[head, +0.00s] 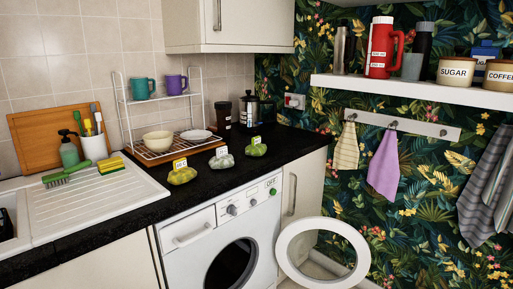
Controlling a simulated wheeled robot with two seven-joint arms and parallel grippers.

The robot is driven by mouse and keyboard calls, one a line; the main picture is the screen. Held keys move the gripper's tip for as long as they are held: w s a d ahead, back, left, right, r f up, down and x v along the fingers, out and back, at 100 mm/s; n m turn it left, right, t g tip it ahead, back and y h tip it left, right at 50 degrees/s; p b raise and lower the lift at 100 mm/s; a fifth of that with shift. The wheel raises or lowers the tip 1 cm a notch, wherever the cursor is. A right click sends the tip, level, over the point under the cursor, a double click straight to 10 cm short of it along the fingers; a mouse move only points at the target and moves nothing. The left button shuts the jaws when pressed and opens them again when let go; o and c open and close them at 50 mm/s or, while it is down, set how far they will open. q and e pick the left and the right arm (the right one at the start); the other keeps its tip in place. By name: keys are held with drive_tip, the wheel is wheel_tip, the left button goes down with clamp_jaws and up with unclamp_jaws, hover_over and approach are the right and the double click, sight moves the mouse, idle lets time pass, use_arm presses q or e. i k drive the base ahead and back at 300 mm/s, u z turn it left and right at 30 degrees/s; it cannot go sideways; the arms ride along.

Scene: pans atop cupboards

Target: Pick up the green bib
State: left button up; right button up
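Three small crumpled bundles with white tags lie in a row on the black worktop above the washing machine. The right one (256,149) is yellow-green, the middle one (221,161) is pale grey-green, and the left one (182,175) is yellow. The writing on the tags is too small to read, so I cannot tell for sure which is the green bib; the right one looks greenest. Neither of my grippers is in view.
The washing machine (205,240) has its round door (322,226) swung open to the right. A wire rack (160,100) with mugs and a bowl stands behind the bundles. A striped cloth (346,147) and a purple cloth (384,168) hang from a hook rail (430,128).

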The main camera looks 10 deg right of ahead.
sight(255, 149)
drive_tip(key=z, duration=1.5)
drive_tip(key=i, duration=2.15)
drive_tip(key=u, duration=2.6)
